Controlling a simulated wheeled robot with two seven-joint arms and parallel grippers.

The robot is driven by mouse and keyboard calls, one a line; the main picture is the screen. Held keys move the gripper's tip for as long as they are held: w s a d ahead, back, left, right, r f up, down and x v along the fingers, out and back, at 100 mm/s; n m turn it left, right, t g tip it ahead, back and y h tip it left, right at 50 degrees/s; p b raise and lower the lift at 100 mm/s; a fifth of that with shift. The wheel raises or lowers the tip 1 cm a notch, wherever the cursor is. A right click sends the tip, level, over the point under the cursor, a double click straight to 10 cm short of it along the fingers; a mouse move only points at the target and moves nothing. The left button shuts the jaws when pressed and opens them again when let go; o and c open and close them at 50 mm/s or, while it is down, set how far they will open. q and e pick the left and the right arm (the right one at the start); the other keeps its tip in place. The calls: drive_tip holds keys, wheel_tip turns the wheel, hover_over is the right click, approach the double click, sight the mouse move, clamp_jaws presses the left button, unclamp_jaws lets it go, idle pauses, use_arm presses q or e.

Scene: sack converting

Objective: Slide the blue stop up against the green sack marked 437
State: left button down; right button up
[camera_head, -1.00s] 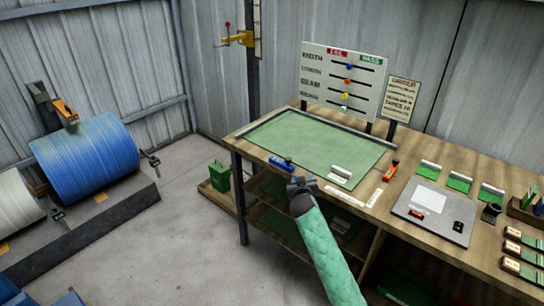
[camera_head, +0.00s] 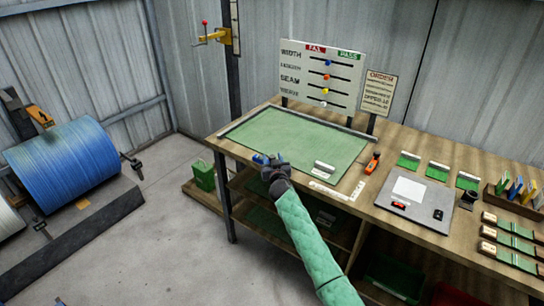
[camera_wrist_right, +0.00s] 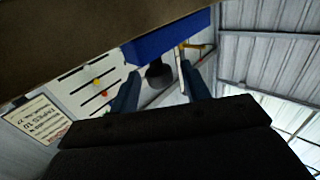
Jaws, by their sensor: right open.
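The blue stop (camera_head: 259,158) is at the front left edge of the green mat, partly hidden by my right gripper (camera_head: 269,164). In the right wrist view the blue stop (camera_wrist_right: 168,38) is a blue bar with a dark knob (camera_wrist_right: 158,74). The open fingers of my right gripper (camera_wrist_right: 160,78) stand on either side of the knob; I cannot tell whether they touch it. A small green sack with a white top (camera_head: 325,168) lies on the mat to the right of the stop, apart from it. Its marking is too small to read. My left gripper is not in view.
The green mat (camera_head: 290,135) is clear behind the stop and sack. A white strip (camera_head: 332,190) and an orange-red tool (camera_head: 373,163) lie near the sack. More green sacks (camera_head: 438,170) and a grey panel (camera_head: 415,203) are to the right. A sign board (camera_head: 322,75) stands behind.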

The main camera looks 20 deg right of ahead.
drive_tip(key=shift+w, duration=0.5)
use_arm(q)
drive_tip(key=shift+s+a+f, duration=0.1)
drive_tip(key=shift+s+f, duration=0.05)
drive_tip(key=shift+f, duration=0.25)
use_arm(e)
drive_tip(key=shift+d, duration=0.1)
clamp_jaws()
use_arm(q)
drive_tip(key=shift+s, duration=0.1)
